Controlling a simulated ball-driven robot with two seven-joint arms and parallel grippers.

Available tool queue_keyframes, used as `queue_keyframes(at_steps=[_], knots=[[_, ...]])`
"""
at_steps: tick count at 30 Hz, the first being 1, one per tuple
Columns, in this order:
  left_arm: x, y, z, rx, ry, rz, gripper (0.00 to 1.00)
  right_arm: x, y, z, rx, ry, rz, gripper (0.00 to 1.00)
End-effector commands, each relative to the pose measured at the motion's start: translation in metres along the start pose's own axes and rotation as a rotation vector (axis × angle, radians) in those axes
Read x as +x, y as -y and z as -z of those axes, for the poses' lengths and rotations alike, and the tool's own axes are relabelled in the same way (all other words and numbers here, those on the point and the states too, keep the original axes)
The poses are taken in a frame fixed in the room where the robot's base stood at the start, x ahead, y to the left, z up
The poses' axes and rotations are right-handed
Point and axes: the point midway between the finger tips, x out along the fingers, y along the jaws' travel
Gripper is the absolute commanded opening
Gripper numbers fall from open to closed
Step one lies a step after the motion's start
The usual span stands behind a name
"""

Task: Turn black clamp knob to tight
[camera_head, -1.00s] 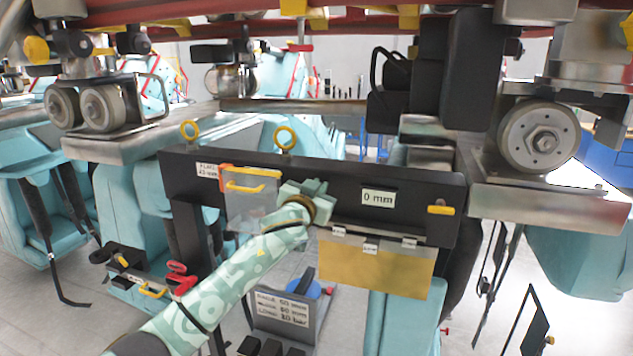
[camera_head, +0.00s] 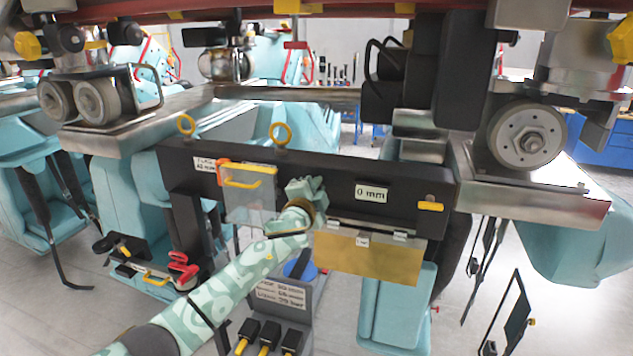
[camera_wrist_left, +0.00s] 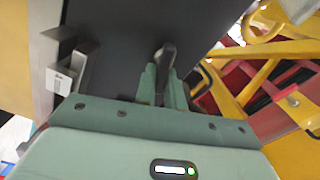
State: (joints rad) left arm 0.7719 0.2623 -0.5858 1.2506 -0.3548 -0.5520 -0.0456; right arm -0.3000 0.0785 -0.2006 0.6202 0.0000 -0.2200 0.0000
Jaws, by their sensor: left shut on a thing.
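A black clamp knob (camera_wrist_left: 166,55) shows in the left wrist view as a dark lever-like piece standing against a dark beam. My left gripper (camera_wrist_left: 162,88) has its pale green fingers shut around it. In the head view my left gripper (camera_head: 310,187) is at the front face of the black beam (camera_head: 330,175), between a clear panel and the "0 mm" label (camera_head: 372,193). The knob is hidden there by the fingers. My right gripper is not in view.
The clear panel with a yellow handle (camera_head: 248,200) hangs just left of my gripper. A brass-coloured plate (camera_head: 375,262) hangs below the beam at right. Two yellow rings (camera_head: 280,133) stand on top. A grey wheel (camera_head: 527,135) is at far right. Teal seats surround the beam.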

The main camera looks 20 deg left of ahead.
Motion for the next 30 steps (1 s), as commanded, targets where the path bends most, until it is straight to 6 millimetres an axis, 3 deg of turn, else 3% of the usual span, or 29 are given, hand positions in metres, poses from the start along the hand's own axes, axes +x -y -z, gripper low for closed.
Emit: queue_keyframes(at_steps=[12, 30], knots=[[0.0, -0.005, -0.003, 0.282, 0.006, -0.004, 0.0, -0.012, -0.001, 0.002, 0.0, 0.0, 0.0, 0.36], [0.0, -0.005, -0.004, 0.371, 0.007, -0.001, 0.0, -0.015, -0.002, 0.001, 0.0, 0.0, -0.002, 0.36]])
